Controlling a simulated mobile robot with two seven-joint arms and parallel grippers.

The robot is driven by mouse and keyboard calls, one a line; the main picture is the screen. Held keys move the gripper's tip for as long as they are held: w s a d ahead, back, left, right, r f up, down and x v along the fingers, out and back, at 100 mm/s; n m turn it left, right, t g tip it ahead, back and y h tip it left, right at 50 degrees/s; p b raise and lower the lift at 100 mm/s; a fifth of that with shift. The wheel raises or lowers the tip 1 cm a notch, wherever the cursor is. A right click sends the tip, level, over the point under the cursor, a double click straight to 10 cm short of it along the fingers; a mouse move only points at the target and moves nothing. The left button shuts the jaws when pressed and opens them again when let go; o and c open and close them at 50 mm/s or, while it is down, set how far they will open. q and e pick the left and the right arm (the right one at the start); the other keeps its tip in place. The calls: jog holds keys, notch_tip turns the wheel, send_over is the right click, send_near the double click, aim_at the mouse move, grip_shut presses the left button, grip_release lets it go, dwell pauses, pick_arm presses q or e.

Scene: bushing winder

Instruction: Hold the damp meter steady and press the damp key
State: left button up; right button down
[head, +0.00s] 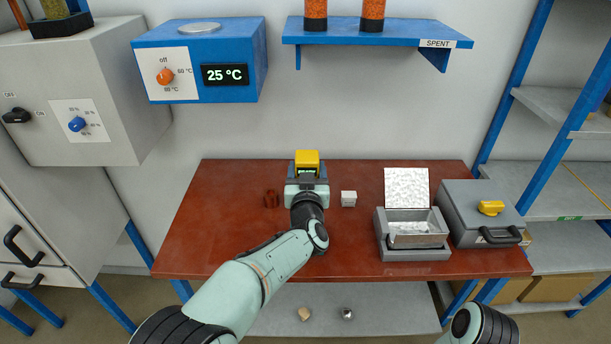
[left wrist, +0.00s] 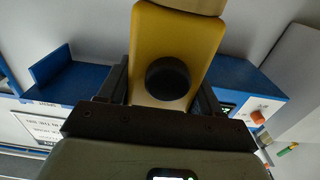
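The damp meter appears to be the yellow device (head: 307,159) at the back middle of the red-brown table in the head view. In the left wrist view the yellow body (left wrist: 178,45) fills the upper middle and bears a round black button (left wrist: 168,78), perhaps the damp key. My left gripper (head: 307,178) is at the meter, with its dark fingers (left wrist: 160,92) close along both sides of the yellow body. It looks shut on it. I cannot tell whether the meter touches the table. Only a link of my right arm shows at the lower right; its gripper is out of view.
On the table (head: 235,235) are a dark red piece (head: 271,199), a small white block (head: 348,199), an open grey box (head: 415,252) and a grey case (head: 478,205) with a yellow knob. A blue 25 °C unit (head: 235,40) and blue shelf (head: 400,37) hang above.

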pick_arm(q)
jog(key=c, duration=0.6)
jog(key=shift+o, duration=0.2)
dwell(1.3)
